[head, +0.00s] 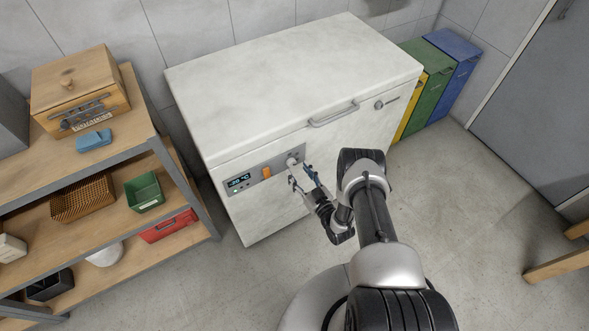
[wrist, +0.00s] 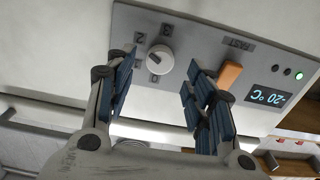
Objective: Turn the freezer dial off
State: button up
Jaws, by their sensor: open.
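The white chest freezer (head: 285,85) stands against the wall, lid closed. My gripper (head: 300,177) is open in front of the panel. In the wrist view the blue-padded fingers (wrist: 161,80) flank the dial with gaps on both sides; no contact shows.
An orange switch (wrist: 229,74) marked FAST and a display (wrist: 268,97) reading -20 °C, with a lit green light, share the panel. A shelf (head: 110,190) with boxes stands left. Coloured bins (head: 437,85) stand right of the freezer. Floor in front is clear.

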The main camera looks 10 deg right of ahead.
aim_at(293, 165)
jog(key=shift+b+x, duration=0.4)
jog(key=shift+x, duration=1.5)
jog(key=shift+c, duration=0.4)
jog(key=c, duration=1)
